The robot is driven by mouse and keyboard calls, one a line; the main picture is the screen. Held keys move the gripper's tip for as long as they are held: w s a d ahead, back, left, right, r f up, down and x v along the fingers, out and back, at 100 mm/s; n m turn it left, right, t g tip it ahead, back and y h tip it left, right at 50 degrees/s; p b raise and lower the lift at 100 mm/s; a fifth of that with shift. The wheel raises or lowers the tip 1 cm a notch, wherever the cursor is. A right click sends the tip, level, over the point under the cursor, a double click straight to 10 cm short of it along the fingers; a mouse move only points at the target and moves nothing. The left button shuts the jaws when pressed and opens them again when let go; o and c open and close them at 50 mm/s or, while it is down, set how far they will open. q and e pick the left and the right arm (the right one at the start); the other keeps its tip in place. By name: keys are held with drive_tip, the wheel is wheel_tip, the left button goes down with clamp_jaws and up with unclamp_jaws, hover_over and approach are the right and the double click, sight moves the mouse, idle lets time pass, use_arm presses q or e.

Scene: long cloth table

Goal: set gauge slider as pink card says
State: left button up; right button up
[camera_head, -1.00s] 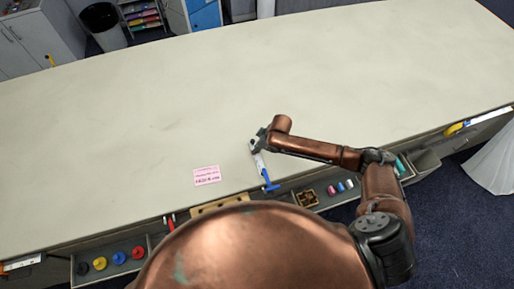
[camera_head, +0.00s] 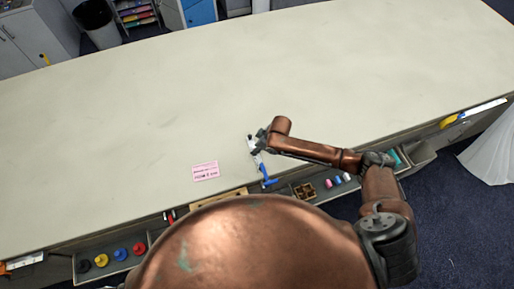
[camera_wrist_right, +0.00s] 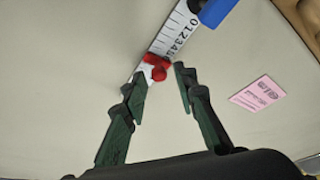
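The gauge is a white ruler-like strip (camera_wrist_right: 176,35) with black numbers starting at 0, a blue end block (camera_wrist_right: 217,11) and a red slider (camera_wrist_right: 157,67). In the head view its blue end (camera_head: 268,181) lies near the table's front edge. My right gripper (camera_wrist_right: 159,78) is open, with its dark green fingertips on either side of the red slider; I cannot tell whether they touch it. In the head view this gripper (camera_head: 256,140) is over the gauge's far end. The pink card (camera_wrist_right: 258,93) lies flat beside the gauge, also in the head view (camera_head: 205,171); its print is too small to read. My left gripper is out of view.
The cloth table (camera_head: 330,75) is wide and clear beyond the gauge. Along its front edge, trays hold coloured knobs (camera_head: 120,255), a small brown box (camera_head: 305,191) and small coloured pieces (camera_head: 337,181). My copper-coloured body hides part of the front edge.

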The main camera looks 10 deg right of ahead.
drive_tip(key=shift+o, duration=0.3)
drive_tip(key=shift+r, duration=0.1)
drive_tip(key=v, duration=1.1)
drive_tip(key=shift+r, duration=0.4)
drive_tip(key=shift+s+d, duration=0.1)
